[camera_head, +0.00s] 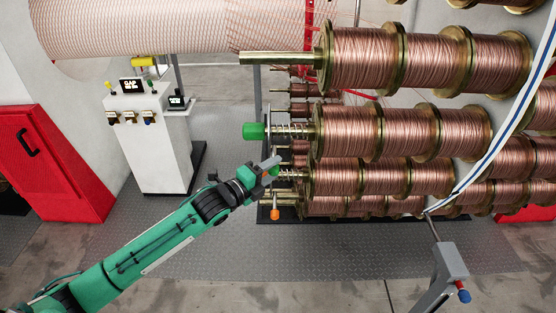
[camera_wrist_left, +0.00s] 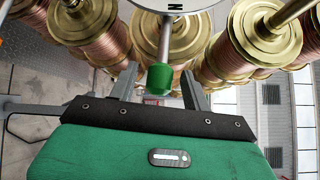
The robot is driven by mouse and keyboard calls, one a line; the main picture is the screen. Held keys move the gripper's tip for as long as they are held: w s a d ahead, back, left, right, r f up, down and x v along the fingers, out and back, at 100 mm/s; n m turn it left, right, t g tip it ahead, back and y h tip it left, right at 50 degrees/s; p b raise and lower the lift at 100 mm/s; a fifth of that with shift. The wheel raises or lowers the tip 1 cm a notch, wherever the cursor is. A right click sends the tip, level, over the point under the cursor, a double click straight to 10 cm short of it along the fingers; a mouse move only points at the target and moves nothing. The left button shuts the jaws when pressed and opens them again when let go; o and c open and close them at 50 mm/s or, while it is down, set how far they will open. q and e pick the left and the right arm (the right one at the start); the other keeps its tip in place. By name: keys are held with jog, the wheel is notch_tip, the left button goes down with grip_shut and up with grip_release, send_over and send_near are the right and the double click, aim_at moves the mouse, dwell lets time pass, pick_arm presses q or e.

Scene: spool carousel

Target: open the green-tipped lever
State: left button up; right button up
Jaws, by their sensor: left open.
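The green-tipped lever shows in the left wrist view as a silver rod with a green cap (camera_wrist_left: 160,78), below a plate marked N. In the head view a small green tip (camera_head: 275,171) shows at my left gripper (camera_head: 269,166), partly hidden by the fingers. My left gripper is open, one finger on each side of the green cap in the wrist view (camera_wrist_left: 159,88). I cannot tell whether a finger touches it. A larger green cylinder (camera_head: 254,131) sits on a sprung spindle end just above. My right gripper is out of view.
Copper wire spools (camera_head: 375,60) on brass flanges fill the right side. A bare brass shaft (camera_head: 280,58) juts left above. An orange-tipped lever (camera_head: 275,214) hangs below. A white control stand (camera_head: 150,140) and red cabinet (camera_head: 65,160) stand left. The plated floor (camera_head: 350,258) in front is mostly clear.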

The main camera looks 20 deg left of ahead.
pick_arm(q)
jog(key=shift+p+x, duration=0.35)
jog(key=shift+x, duration=1.1)
grip_shut()
